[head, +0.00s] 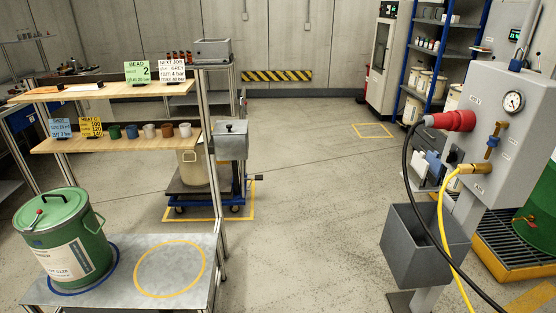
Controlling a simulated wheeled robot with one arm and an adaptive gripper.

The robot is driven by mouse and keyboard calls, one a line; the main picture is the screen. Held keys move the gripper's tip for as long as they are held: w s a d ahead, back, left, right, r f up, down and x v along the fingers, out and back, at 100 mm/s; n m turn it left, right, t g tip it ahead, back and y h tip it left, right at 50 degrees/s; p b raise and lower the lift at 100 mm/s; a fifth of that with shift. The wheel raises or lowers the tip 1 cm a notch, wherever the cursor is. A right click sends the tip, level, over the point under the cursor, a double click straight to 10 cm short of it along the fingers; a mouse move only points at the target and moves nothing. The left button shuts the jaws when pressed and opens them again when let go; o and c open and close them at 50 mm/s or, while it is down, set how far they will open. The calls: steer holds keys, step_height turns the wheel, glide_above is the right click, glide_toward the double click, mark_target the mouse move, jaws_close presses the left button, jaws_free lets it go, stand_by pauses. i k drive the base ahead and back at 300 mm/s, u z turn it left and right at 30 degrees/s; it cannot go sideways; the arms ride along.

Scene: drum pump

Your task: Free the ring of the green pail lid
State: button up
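The green pail (88,247) stands upright at the left on the grey metal bench, inside a blue painted ring. Its green lid (62,203) is on top, with a small dark handle in the middle and a small red part near its front left. A rim band, which looks like the lid's ring (70,222), runs around the top edge. I cannot tell from here whether it is fastened. A wire bail hangs at the pail's right side. My gripper is not in view.
Beside the pail, a yellow-ringed spot (170,268) on the bench is empty. Wooden shelves (110,143) with cups and cards stand above and behind it. A grey panel (500,130) with cables and a grey bin (425,245) stand right. The middle floor is clear.

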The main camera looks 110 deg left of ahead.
mark_target(39, 211)
steer(key=u, duration=5.45)
steer(key=i, duration=1.7)
steer(key=u, duration=0.35)
steer(key=i, duration=1.35)
steer(key=z, duration=0.05)
